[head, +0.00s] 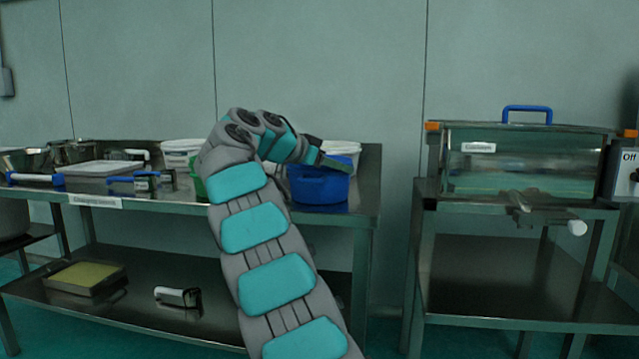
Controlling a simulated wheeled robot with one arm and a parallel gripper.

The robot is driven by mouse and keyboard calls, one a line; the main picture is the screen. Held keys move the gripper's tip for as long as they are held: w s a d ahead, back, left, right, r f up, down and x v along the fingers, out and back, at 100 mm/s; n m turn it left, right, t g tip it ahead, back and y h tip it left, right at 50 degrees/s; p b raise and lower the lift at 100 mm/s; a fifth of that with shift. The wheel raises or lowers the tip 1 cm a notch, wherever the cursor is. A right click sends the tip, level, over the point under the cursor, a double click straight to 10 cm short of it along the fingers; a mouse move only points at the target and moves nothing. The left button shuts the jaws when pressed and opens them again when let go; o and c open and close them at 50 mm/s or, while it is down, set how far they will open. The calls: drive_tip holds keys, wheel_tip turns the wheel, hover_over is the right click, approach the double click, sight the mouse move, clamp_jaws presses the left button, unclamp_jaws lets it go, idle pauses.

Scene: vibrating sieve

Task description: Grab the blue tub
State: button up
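The blue tub (318,188) stands upright near the right end of the steel table, in the head view. My arm reaches up from the bottom and bends to the right toward it. My gripper (335,164) is at the tub's upper rim and overlaps it in the picture. I cannot tell whether it touches the tub. The fingers are seen from the side and are small, so their opening does not show.
White tubs (180,150) and a green container (198,186) stand beside the arm on the steel table (365,195). Pans and blue-handled tools lie left. The lower shelf holds a yellow-filled tray (86,275). A glass-sided machine (525,160) stands right, beyond a gap.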

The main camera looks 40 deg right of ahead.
clamp_jaws()
idle(1.1)
